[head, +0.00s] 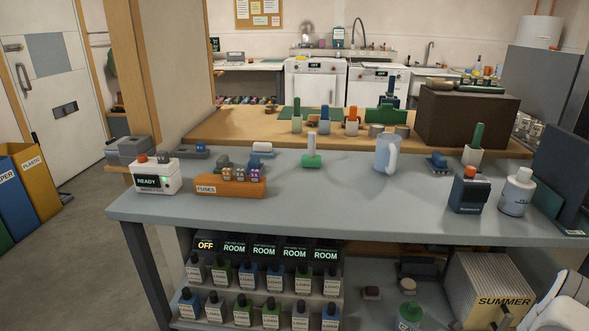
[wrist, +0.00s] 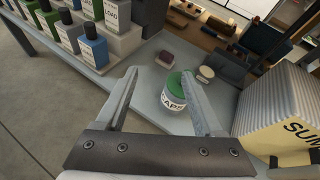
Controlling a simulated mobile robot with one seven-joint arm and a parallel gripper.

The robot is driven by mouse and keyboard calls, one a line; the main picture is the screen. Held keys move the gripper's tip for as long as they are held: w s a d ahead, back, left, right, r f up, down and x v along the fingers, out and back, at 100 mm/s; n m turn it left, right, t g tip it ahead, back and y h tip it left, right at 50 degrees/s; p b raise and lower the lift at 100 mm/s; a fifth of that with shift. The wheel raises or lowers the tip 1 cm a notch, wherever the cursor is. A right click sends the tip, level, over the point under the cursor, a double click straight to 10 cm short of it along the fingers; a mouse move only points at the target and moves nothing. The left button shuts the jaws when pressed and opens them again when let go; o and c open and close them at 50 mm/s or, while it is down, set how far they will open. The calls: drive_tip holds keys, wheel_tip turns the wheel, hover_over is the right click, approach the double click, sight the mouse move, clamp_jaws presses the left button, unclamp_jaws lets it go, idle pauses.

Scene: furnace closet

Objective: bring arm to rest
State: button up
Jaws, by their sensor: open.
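My gripper (wrist: 153,98) is open in the wrist view, its two fingers apart and pointing into the lower shelf bay under the bench. A round container with a green lid and a label reading "CAPS" (wrist: 173,103) stands on the shelf beyond the fingers, partly covered by the right finger. I cannot tell how far it is from the fingertips. The same green-lidded container shows in the head view (head: 409,316), at the bottom edge. Part of my white arm shows at the lower right of the head view; the gripper's fingers are not clear there.
The wide grey bench (head: 330,205) overhangs the shelf bay. Several labelled bottles (head: 246,275) stand left in the bay. A stack marked "SUMMER" (head: 490,290) stands to the right, close to my arm. A dark red block (wrist: 164,58) lies behind the container.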

drive_tip(key=s+a+r+n+g+y, duration=0.15)
drive_tip(key=a+r+n+g, duration=0.25)
drive_tip(key=a+r+n, duration=0.7)
drive_tip(key=a+r+n+g+y, duration=0.4)
drive_tip(key=a+r, duration=0.4)
drive_tip(key=r, duration=0.8)
drive_tip(key=s+a+r+n+h, duration=0.5)
drive_tip(key=s+r+n, duration=0.35)
drive_tip(key=s, duration=0.35)
drive_tip(key=s+a+r+n+h, duration=0.4)
drive_tip(key=s+r+n, duration=0.45)
drive_tip(key=s, duration=0.25)
wheel_tip(320, 180, up, 19)
drive_tip(key=p, duration=1.9)
drive_tip(key=shift+s+m+t+p, duration=0.15)
drive_tip(key=shift+m+t+p, duration=0.15)
drive_tip(key=shift+m, duration=0.1)
drive_tip(key=shift+r, duration=0.1)
